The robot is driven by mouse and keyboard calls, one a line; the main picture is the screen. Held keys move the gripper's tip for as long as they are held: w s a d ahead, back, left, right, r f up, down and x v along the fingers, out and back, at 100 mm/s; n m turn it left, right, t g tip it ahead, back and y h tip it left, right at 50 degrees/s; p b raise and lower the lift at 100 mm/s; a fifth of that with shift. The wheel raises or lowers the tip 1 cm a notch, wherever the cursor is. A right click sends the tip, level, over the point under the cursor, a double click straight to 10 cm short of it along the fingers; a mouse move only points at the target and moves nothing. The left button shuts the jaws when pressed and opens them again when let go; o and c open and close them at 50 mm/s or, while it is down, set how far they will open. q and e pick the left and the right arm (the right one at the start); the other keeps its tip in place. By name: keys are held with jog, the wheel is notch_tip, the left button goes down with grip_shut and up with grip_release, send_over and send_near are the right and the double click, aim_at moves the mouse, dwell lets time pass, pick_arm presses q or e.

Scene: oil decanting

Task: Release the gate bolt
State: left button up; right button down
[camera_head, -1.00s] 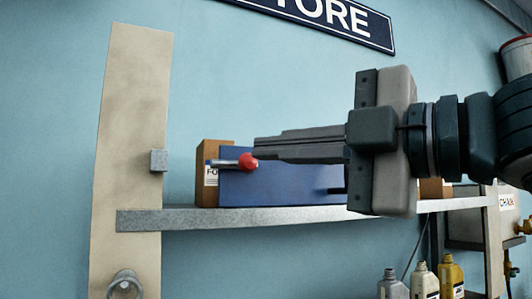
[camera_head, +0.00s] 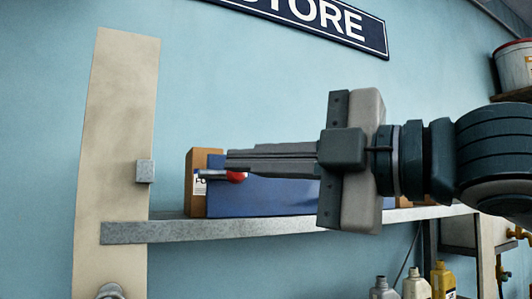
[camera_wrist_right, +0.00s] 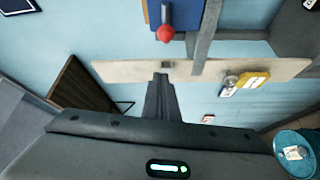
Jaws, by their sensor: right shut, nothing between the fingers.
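The bolt is a silver rod (camera_head: 208,173) with a red knob (camera_head: 237,177) at its right end, in front of a blue panel (camera_head: 270,197). The rod's left end stands apart from a small grey block (camera_head: 145,171) on the beige post (camera_head: 115,120). My right gripper (camera_head: 228,160) is shut and empty; its tips overlap the top of the knob in the head view, and contact cannot be told. In the right wrist view the red knob (camera_wrist_right: 164,34) shows beyond the shut fingers (camera_wrist_right: 160,78), with a gap in the picture. My left gripper is out of view.
A grey metal bar (camera_head: 180,232) runs across below the panel to the post. A cardboard box (camera_head: 198,202) stands behind the panel's left end. Several bottles (camera_head: 416,284) stand at lower right.

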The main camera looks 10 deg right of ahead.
aim_at(228, 174)
jog(key=w+a+p, duration=0.1)
jog(key=w+p, duration=0.4)
jog(key=w, duration=0.1)
jog(key=shift+w+a+f, duration=0.2)
jog(key=shift+w+a, duration=0.05)
jog(key=shift+a, duration=0.05)
jog(key=shift+a, duration=0.1)
dwell(0.4)
